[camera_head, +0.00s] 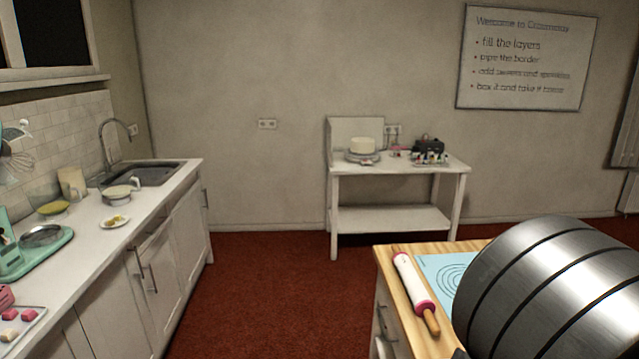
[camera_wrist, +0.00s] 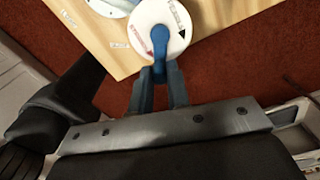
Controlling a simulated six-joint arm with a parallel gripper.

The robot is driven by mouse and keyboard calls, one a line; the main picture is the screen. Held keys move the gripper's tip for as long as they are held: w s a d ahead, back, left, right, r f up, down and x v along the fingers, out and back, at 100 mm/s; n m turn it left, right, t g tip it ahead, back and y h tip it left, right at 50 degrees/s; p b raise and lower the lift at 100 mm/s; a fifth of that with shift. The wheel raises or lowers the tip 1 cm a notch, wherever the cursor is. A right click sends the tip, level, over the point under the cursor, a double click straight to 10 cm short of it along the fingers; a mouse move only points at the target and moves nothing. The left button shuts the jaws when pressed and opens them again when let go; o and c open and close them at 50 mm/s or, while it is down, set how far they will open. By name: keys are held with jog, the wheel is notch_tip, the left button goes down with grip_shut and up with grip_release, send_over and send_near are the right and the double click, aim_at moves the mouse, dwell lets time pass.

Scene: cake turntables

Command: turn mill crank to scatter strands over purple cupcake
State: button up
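In the wrist view a blue crank (camera_wrist: 160,42) lies across a round white disc (camera_wrist: 178,20) with red and dark lettering and a black arrow mark. My gripper (camera_wrist: 159,72) reaches the crank's near end, with one finger on each side and no clear gap between; it looks shut on the crank. The mill's body below the disc cannot be made out. The purple cupcake and the strands are not seen in either view. In the head view a large grey metal part of my arm covers the lower right.
The wooden worktop (camera_head: 400,318) carries a rolling pin (camera_head: 415,292) and a blue mat (camera_head: 437,268). A counter with a sink (camera_head: 150,172) is at left. Red floor lies open between.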

jog(key=shift+d, duration=0.15)
jog(key=shift+s+d, duration=0.2)
jog(key=shift+d, duration=0.35)
jog(key=shift+w+d, duration=0.1)
jog(key=shift+d, duration=0.6)
jog(key=shift+w+d, duration=0.4)
jog(key=shift+d, duration=0.15)
